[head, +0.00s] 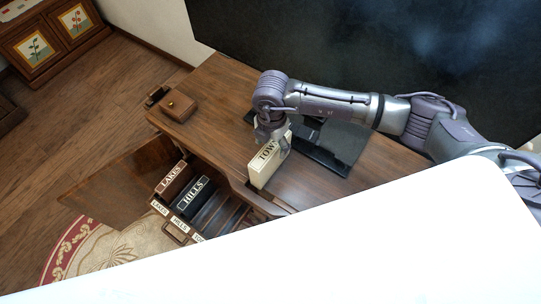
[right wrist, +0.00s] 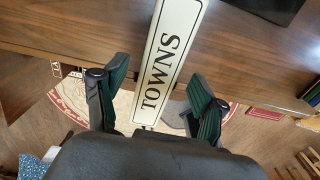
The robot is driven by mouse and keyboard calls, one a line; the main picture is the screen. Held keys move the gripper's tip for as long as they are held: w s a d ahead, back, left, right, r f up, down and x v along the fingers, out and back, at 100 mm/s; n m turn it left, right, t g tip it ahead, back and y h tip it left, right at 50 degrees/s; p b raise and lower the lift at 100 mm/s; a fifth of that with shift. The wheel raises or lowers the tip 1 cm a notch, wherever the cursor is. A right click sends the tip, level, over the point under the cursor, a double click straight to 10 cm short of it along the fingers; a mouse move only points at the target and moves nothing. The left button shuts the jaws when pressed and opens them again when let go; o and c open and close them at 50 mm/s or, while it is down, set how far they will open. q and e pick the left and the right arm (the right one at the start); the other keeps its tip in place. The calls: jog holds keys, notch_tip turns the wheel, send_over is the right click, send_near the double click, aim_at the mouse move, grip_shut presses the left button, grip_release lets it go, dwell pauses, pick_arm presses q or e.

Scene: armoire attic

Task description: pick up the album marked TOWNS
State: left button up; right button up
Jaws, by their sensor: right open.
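The cream album marked TOWNS (head: 259,171) stands on the wooden desk, its lettered spine facing up. Its spine also shows in the right wrist view (right wrist: 167,58). My right gripper (head: 273,140) is over the album and covers part of its lettering in the head view. In the right wrist view the open fingers (right wrist: 158,80) are on either side of the spine, with a gap at each side. My left gripper is not in view.
The LAKES album (head: 172,178) and the black HILLS album (head: 194,196) stand in a labelled slotted holder at the desk's front. A small wooden box (head: 178,106) sits at the desk's far left. A dark flat item (head: 339,143) lies right of the TOWNS album.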

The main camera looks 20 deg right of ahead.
jog(key=shift+a+f, duration=0.15)
jog(key=shift+f, duration=3.4)
jog(key=shift+r, duration=0.1)
grip_shut()
